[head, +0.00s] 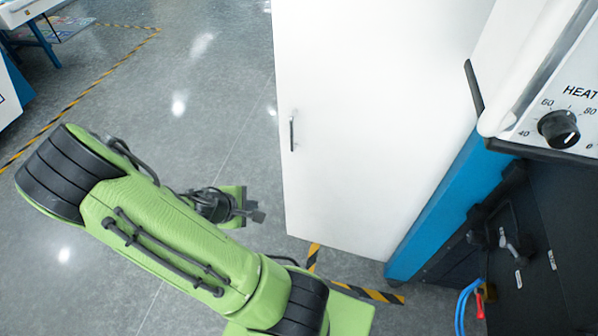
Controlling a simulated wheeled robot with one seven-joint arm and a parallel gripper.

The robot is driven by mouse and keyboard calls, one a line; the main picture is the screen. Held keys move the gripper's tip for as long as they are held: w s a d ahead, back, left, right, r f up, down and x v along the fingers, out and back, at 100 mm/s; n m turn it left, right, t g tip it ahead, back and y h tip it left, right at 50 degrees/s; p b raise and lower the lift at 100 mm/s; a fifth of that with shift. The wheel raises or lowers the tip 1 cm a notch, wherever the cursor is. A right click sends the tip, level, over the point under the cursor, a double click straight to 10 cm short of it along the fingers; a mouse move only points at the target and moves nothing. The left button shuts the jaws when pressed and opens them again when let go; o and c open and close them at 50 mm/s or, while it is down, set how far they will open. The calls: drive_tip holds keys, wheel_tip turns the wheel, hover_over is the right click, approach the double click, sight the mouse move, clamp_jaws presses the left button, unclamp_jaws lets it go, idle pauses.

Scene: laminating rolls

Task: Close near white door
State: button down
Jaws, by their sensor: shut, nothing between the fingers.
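The near white door (375,120) is a tall white panel that fills the middle of the head view. It stands open, reaching out to the left from the blue frame (440,205) of the machine. Its small metal handle (291,132) is near its left edge. My gripper (257,211) is shut and empty, low and to the left of the door's free edge, below the handle in the picture. A gap of floor shows between the gripper and the door, so they look apart.
The machine's control panel with a HEAT knob (559,129) is at the right. Blue cables (466,305) hang below it. Yellow-black floor tape (365,291) runs under the door. Grey floor (200,80) is clear to the left. A table (28,12) stands at the far left.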

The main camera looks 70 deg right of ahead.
drive_tip(key=s+d+f+n+h+b, duration=0.35)
drive_tip(key=d+f+n+h, duration=0.2)
drive_tip(key=d+n, duration=0.2)
drive_tip(key=n+t+h+b, duration=0.1)
drive_tip(key=n+t+b, duration=0.1)
drive_tip(key=n+b, duration=0.6)
approach(303, 161)
drive_tip(key=x, duration=0.6)
drive_tip(key=shift+d+b, duration=0.2)
drive_tip(key=shift+b, duration=0.1)
